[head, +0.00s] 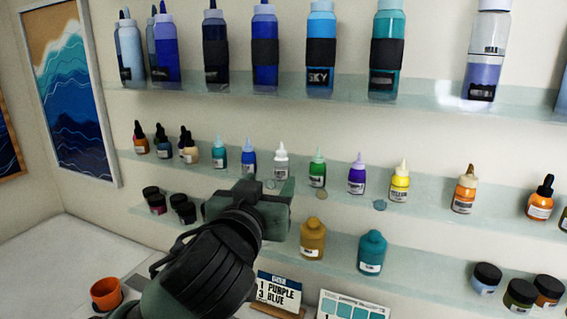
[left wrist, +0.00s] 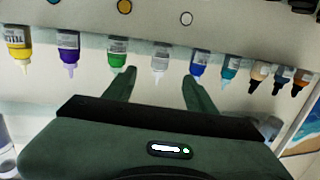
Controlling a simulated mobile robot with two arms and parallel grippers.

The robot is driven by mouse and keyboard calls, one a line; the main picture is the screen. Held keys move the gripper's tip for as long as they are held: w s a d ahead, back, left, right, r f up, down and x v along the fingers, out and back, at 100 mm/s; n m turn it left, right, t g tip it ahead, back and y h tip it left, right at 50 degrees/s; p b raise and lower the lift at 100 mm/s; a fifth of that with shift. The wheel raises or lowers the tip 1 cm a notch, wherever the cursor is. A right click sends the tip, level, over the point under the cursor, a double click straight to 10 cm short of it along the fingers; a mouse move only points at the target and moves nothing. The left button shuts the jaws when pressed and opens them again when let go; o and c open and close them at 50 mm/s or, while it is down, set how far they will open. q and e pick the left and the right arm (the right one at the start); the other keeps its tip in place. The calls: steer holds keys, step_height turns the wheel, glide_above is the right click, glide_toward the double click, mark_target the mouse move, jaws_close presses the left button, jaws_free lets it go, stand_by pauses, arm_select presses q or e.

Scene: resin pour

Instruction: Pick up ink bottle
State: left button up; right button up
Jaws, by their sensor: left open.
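Small ink bottles stand in a row on the middle glass shelf (head: 335,188). They include a clear white-tipped bottle (head: 281,161), a blue one (head: 249,158), a green one (head: 317,168), a purple one (head: 357,175) and a yellow one (head: 400,182). My left gripper (head: 268,184) is in front of this shelf, just below the clear bottle. In the left wrist view the row appears upside down, and the clear bottle (left wrist: 161,57) lies between the open, empty fingers (left wrist: 160,80). The green bottle (left wrist: 117,53) and blue bottle (left wrist: 199,62) are near the fingertips. My right gripper is not in view.
The upper shelf (head: 340,87) holds tall blue bottles. The lower shelf (head: 340,250) holds a mustard bottle (head: 312,240), a teal bottle (head: 372,253) and dark-lidded jars. An orange cup (head: 106,294) and a label card (head: 279,291) are below.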

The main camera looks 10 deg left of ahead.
mark_target(280, 167)
arm_select(q)
steer(key=w+p, duration=0.1)
steer(key=w, duration=0.4)
steer(key=shift+a+f, duration=0.1)
steer(key=w+p, duration=0.2)
steer(key=w, duration=0.4)
steer(key=shift+w+f, duration=0.15)
steer(key=shift+f, duration=0.05)
jaws_close()
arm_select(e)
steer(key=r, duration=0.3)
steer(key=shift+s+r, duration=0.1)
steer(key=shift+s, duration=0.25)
